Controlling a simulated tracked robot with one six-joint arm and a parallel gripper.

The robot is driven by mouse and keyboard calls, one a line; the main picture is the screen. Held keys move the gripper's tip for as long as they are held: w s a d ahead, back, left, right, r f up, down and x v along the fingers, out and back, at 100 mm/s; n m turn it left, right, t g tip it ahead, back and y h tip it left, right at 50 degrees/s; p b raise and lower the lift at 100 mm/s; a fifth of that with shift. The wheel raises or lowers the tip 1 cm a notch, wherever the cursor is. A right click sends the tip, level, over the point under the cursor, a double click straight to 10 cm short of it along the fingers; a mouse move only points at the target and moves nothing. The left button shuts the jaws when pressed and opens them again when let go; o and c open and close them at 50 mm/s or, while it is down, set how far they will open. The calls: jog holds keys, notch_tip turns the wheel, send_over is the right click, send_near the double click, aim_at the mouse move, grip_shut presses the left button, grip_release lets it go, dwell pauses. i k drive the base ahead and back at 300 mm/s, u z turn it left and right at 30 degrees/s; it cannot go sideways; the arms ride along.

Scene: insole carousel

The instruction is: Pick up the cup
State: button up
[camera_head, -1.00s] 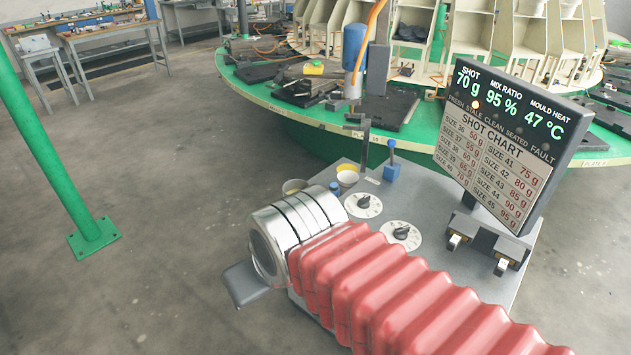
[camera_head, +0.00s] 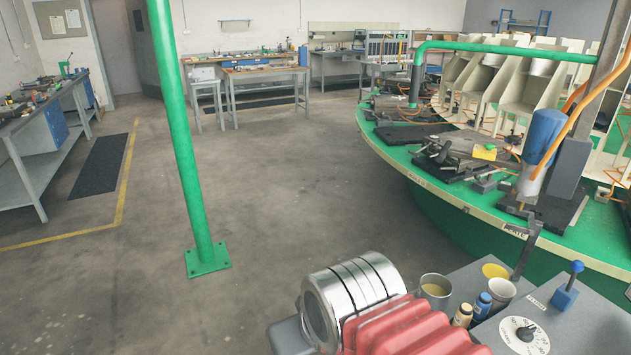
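Two cups stand side by side on the grey console top at the lower right. One is a grey metal-looking cup (camera_head: 436,291) with something pale yellow inside. The other is a white cup (camera_head: 499,294) to its right; its inside looks brownish. I cannot tell which one the task means. Both stand upright, and nothing is holding them. My arm, with a red ribbed sleeve and silver rings, comes in at the bottom just left of the cups and in front of the console. The fingers of my gripper do not show.
Two small bottles (camera_head: 470,310) stand in front of the cups, and a yellow disc (camera_head: 494,271) lies behind. A dial (camera_head: 524,335) and a blue-knobbed lever (camera_head: 567,287) are to the right. The green carousel (camera_head: 460,220) is behind. A green post (camera_head: 184,150) rises from open floor at left.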

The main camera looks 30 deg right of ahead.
aim_at(502, 292)
jog(key=u, duration=0.05)
jog(key=i, duration=2.15)
jog(key=z, duration=0.55)
jog(key=i, duration=0.6)
jog(key=z, duration=1.15)
jog(key=i, duration=0.9)
jog(key=z, duration=0.6)
